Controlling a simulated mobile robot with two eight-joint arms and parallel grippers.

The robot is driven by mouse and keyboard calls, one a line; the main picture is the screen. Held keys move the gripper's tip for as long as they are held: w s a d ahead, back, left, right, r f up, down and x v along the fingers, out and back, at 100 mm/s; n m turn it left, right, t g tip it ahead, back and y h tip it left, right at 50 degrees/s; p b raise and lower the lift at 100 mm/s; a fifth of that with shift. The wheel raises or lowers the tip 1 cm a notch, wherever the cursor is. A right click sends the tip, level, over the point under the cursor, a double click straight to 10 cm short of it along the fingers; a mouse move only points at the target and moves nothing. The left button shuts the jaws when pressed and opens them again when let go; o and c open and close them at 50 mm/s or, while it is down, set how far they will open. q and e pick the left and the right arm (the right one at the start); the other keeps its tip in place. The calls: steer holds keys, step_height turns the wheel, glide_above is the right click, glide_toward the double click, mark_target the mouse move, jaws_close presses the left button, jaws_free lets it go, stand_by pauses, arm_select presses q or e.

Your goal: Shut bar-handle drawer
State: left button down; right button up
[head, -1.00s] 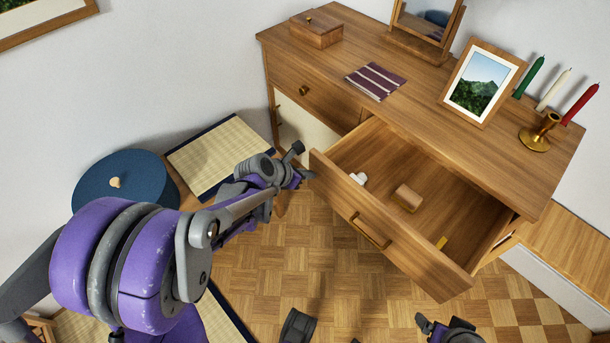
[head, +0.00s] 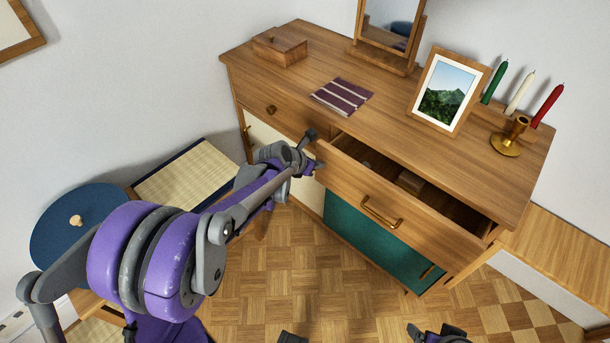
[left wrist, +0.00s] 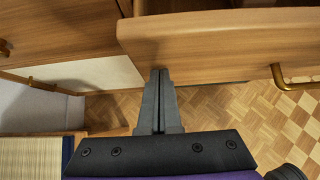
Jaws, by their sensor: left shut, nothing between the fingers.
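The bar-handle drawer (head: 352,185) is in the right half of the wooden dresser and stands partly open, with a dark gap behind its front. Its brass bar handle (head: 382,213) is in the middle of the front and also shows at the right edge of the left wrist view (left wrist: 290,80). My left gripper (head: 314,166) is at the left end of the drawer front. In the left wrist view its shut fingers (left wrist: 158,76) point at the front's lower left part, seemingly touching it. My right gripper (head: 436,336) shows only in part at the bottom edge.
The dresser top (head: 385,120) holds a wooden box (head: 280,46), a striped cloth (head: 342,97), a mirror, a picture frame (head: 449,92) and a brass candle holder (head: 511,137). A teal cupboard door (head: 375,240) is below the drawer. Parquet floor in front is clear.

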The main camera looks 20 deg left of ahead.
arm_select(q)
glide_toward(338, 144)
steer(key=w+d+f, duration=0.3)
steer(key=f, duration=0.2)
steer(key=shift+w+d+r+b, duration=0.15)
steer(key=shift+w+r+b, duration=0.15)
steer(key=shift+b, duration=0.1)
steer(key=shift+r, duration=0.1)
steer(key=shift+w, duration=0.1)
